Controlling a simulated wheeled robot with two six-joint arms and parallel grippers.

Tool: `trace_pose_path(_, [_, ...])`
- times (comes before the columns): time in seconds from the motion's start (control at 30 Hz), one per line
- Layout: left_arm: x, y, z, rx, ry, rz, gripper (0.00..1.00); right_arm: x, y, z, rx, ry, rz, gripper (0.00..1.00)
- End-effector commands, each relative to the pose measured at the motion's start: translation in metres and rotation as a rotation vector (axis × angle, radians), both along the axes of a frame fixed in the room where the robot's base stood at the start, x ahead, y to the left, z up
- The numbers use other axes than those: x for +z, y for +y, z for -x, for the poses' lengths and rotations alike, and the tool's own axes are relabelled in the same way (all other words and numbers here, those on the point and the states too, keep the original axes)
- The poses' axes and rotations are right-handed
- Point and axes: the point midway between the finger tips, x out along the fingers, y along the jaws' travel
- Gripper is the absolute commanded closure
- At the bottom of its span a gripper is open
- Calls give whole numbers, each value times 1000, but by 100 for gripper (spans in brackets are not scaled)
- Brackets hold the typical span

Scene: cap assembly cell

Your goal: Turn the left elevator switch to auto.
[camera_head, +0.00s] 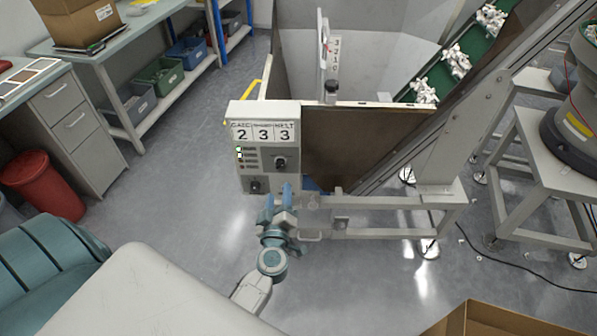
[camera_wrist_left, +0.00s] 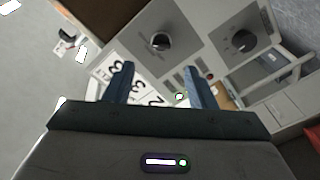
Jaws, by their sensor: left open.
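The grey control box (camera_head: 266,150) shows the digits 2 3 3 and carries two dark rotary switches. One switch (camera_head: 280,163) is at the right of its face and the other (camera_head: 255,187) is at the lower left. The left wrist view shows the right-hand switch (camera_wrist_left: 160,41) and the lower-left switch (camera_wrist_left: 241,41). Their labels are too small to read, so I cannot tell which setting each is on. My left gripper (camera_head: 290,187) is open in front of the box's lower right, its blue fingers (camera_wrist_left: 158,82) apart and empty. My right gripper is out of view.
A metal frame (camera_head: 380,232) and dark hopper panel (camera_head: 345,147) stand right of the box. A green conveyor (camera_head: 437,77) carries white parts at the upper right. A cardboard box (camera_head: 490,322) is at the bottom right. Clear floor (camera_head: 165,195) lies left of the box.

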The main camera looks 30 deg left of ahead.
Motion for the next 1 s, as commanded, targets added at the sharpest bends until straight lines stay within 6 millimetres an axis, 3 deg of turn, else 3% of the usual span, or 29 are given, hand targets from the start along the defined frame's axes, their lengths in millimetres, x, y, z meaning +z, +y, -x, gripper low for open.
trace_pose_path(0.2, [3, 18, -35, -2, -2, -3, 49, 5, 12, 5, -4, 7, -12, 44])
trace_pose_path(0.5, [0, 41, -79, -2, 0, -2, 49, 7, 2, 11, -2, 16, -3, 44])
trace_pose_path(0.97, [0, 46, -90, -2, 2, -1, 49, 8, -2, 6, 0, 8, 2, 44])
trace_pose_path(1.0, [0, 46, -90, -2, 2, -1, 57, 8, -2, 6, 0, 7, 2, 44])
